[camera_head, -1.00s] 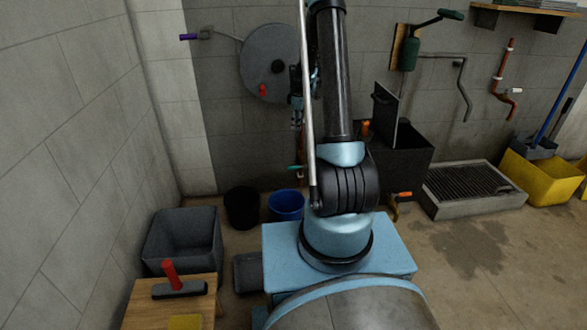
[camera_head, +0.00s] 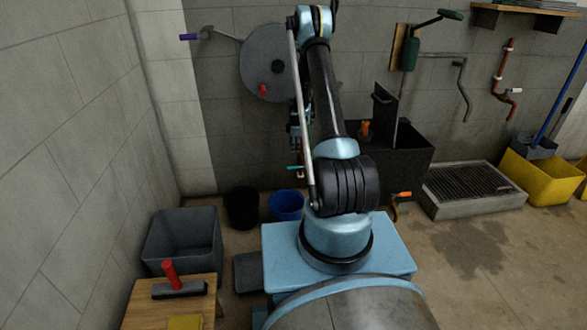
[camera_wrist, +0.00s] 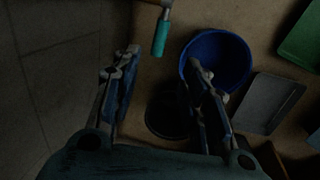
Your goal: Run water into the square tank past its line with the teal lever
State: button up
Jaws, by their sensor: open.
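The teal lever (camera_head: 295,167) sticks out low by the back wall, above the buckets. It also shows in the wrist view (camera_wrist: 161,36), pointing down between and just beyond my fingertips. My gripper (camera_wrist: 161,60) is open and empty, with a finger on each side of the lever's line; no contact shows. In the head view my gripper (camera_head: 298,138) hangs above the lever, partly hidden by my arm. A dark square tank (camera_head: 414,160) stands behind my arm, partly hidden by it. Its inside, water level and line cannot be made out.
A blue bucket (camera_head: 286,205) and black bucket (camera_head: 242,207) stand on the floor below the lever. A grey tub (camera_head: 184,240) is at the left. An orange-handled tap (camera_head: 402,195) is by the tank. A grey disc (camera_head: 270,62) hangs on the wall.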

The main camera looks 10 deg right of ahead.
aim_at(296, 167)
jog(key=w+f, duration=0.1)
jog(key=f, duration=0.4)
jog(key=w+f, duration=0.1)
jog(key=f, duration=0.4)
jog(key=w+f, duration=0.1)
jog(key=f, duration=0.4)
jog(key=shift+f, duration=0.3)
grip_shut()
